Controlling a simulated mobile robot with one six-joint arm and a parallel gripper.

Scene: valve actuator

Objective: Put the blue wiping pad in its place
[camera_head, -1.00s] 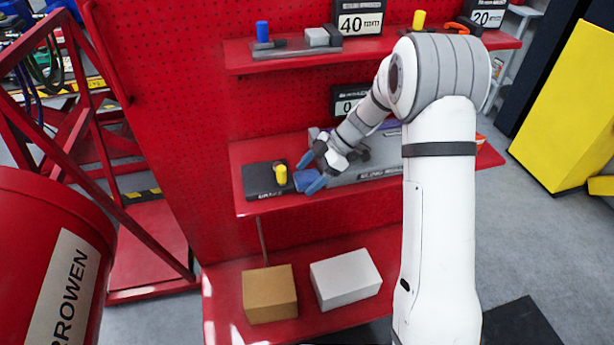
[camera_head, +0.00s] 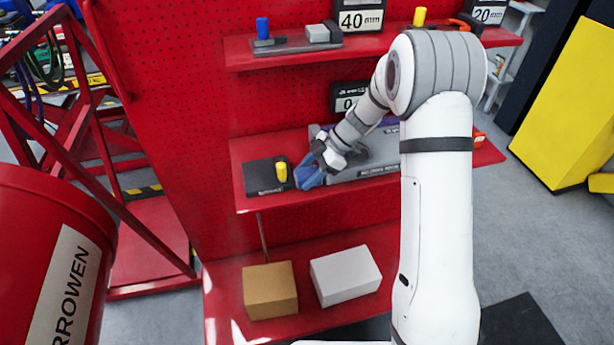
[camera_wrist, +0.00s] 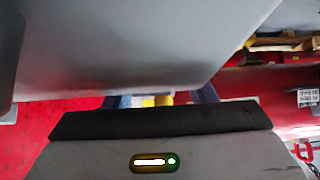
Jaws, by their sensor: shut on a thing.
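My gripper (camera_head: 311,174) has blue fingers and is at the middle shelf, just right of the yellow peg. It is shut on the blue wiping pad (camera_head: 307,178). The pad and fingers have nearly the same blue, so their edges are hard to tell apart. Whether the pad touches the shelf is not clear. A dark base block (camera_head: 262,178) with a yellow peg (camera_head: 281,172) stands left of the gripper.
The upper shelf (camera_head: 290,61) holds a blue peg (camera_head: 262,29), a grey block (camera_head: 318,34) and a 40 mm sign (camera_head: 360,20). Brown (camera_head: 269,290) and white (camera_head: 345,278) boxes sit below. A large grey surface (camera_wrist: 150,45) fills the upper wrist view.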

